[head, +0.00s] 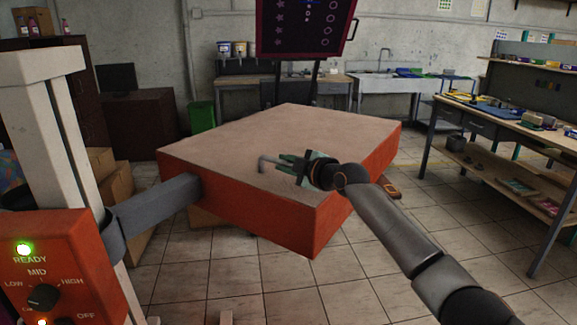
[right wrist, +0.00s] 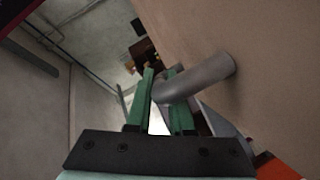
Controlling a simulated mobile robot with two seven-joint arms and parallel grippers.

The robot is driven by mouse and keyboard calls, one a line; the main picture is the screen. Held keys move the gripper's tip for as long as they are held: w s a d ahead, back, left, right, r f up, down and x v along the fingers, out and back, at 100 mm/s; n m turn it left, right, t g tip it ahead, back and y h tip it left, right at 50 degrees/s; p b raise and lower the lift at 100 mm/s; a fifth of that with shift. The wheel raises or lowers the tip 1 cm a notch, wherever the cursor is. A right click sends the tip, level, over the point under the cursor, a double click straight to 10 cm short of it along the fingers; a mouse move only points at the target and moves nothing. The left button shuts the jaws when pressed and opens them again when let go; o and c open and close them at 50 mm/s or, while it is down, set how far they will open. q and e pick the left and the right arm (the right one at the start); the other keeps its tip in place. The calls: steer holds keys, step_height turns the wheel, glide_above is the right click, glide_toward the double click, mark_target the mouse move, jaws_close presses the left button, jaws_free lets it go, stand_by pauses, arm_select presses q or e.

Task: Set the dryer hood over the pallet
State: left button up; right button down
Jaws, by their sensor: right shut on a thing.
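The dryer hood (head: 290,135) is a wide flat box with a pale top and orange-red sides. It is held out on a grey arm (head: 155,206) from a white post at left. My right gripper (head: 286,163) is over the hood's top and shut on its grey bent handle (head: 265,162). In the right wrist view the handle (right wrist: 205,77) passes between the green fingers (right wrist: 163,88) and meets the pale hood surface (right wrist: 260,60). I cannot make out the pallet; the hood hides what is beneath it. My left gripper is not in view.
A control box (head: 42,270) with a green READY light and a dial stands front left by the white post (head: 45,130). Cardboard boxes (head: 125,220) sit behind it. A workbench (head: 500,120) stands at right.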

steer(key=shift+s+a+f, duration=0.1)
steer(key=shift+s+f, duration=0.05)
steer(key=shift+f, duration=0.25)
steer(key=c, duration=1.2)
jaws_free()
steer(key=o, duration=0.3)
steer(key=shift+s+r, duration=0.2)
steer(key=shift+o, duration=0.5)
steer(key=shift+w, duration=0.1)
steer(key=shift+r, duration=0.1)
steer(key=shift+d, duration=0.2)
steer(key=shift+s+d+r, duration=0.2)
steer(key=shift+s+d, duration=0.2)
steer(key=shift+s, duration=0.2)
steer(key=v, duration=0.9)
steer(key=shift+s+d+r, duration=0.1)
steer(key=shift+s+d, duration=0.1)
steer(key=shift+s, duration=0.15)
steer(key=shift+s+d+r+b, duration=0.1)
steer(key=shift+s+d+b, duration=0.2)
steer(key=shift+s, duration=0.2)
